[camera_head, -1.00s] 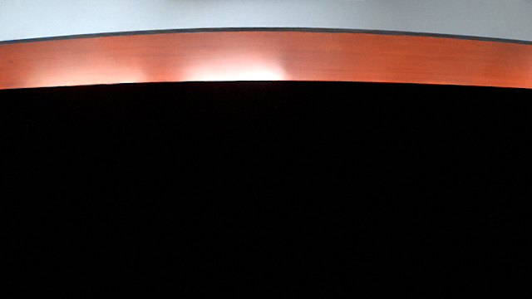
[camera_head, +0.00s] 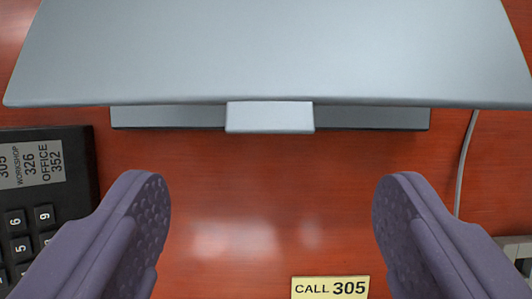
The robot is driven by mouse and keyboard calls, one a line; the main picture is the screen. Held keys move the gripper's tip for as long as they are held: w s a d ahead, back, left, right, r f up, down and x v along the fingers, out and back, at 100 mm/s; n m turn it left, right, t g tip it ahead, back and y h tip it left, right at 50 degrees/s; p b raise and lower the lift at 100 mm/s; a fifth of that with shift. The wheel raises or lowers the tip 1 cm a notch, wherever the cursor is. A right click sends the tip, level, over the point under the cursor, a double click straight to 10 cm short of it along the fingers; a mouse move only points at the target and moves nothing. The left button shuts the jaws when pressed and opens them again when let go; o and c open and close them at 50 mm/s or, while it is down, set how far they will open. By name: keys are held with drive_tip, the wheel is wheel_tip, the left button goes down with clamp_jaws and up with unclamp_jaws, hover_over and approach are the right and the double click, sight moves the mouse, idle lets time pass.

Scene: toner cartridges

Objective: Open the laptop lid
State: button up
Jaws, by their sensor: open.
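The laptop's blue-grey lid (camera_head: 270,55) fills the top of the view, its near edge slightly curved. A small pale tab (camera_head: 270,117) sticks out at the middle of that edge. Below the lid shows a narrower dark grey strip, seemingly the laptop's base (camera_head: 165,117); the lid hides the rest of it. I cannot tell how far the lid is raised. My gripper (camera_head: 272,205) is open and empty. Its two purple fingers are wide apart, below the tab in the picture and not touching it, one to each side.
A black desk phone (camera_head: 40,205) with a number label stands at the left, close to the left finger. A yellow note reading "CALL 305" (camera_head: 330,287) lies at the bottom. A thin grey cable (camera_head: 465,160) runs at the right. Bare reddish wood table (camera_head: 260,185) lies between the fingers.

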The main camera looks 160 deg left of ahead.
sight(271, 122)
drive_tip(key=b+x, duration=0.2)
drive_tip(key=x, duration=0.4)
drive_tip(key=shift+c, duration=0.3)
clamp_jaws()
drive_tip(key=shift+r, duration=0.1)
